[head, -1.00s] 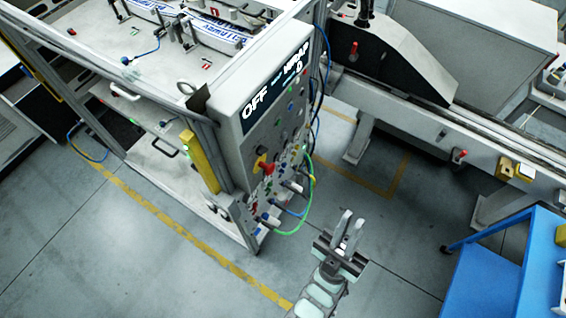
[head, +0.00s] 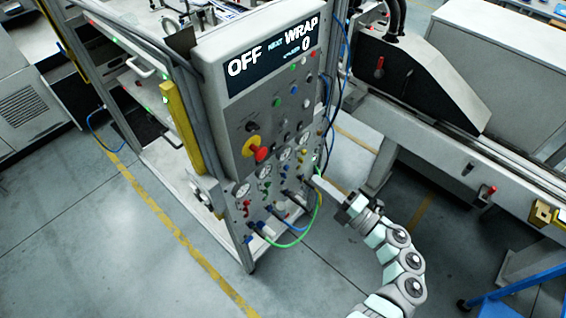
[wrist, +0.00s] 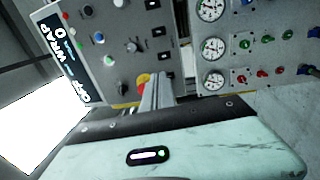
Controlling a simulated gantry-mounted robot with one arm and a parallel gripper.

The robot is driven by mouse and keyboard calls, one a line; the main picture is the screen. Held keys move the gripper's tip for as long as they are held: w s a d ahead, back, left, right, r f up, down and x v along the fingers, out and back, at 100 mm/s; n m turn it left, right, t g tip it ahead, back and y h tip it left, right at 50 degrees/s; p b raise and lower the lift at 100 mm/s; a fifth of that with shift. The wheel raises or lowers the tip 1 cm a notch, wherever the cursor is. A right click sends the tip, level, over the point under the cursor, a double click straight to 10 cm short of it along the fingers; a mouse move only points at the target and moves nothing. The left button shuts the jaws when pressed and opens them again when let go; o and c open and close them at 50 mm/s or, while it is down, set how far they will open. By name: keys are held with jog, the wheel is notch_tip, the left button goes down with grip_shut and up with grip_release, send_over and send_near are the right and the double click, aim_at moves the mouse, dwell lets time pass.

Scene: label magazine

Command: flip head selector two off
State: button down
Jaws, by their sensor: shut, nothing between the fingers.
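The grey control panel (head: 222,125) faces me in the head view, with a screen (head: 272,60) reading OFF, NEXT, WRAP and 0. It carries dark knobs, small black switches (wrist: 158,31), coloured buttons and gauges. I cannot tell which control is head selector two, as no label is readable. My gripper (head: 318,178) is at the panel's lower right edge, fingers pointing at it. In the wrist view the shut fingers (wrist: 155,90) stand before the panel and partly cover the red and yellow stop button (wrist: 143,78). Contact with the panel cannot be told.
Gauges (wrist: 212,48) and coloured fittings sit low on the panel. Green and blue hoses (head: 300,235) loop out below. A grey conveyor beam (head: 470,165) runs along the right, with a blue cart (head: 520,290) at the lower right. Floor is clear in front.

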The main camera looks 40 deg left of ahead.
aim_at(274, 147)
jog(key=shift+a, duration=0.15)
jog(key=a+p, duration=0.1)
jog(key=a, duration=0.3)
jog(key=a+r+p, duration=0.1)
jog(key=a, duration=0.3)
jog(key=a+p, duration=0.1)
jog(key=a, duration=0.3)
jog(key=shift+a+r, duration=0.25)
jog(key=shift+r, duration=0.1)
jog(key=shift+a, duration=0.6)
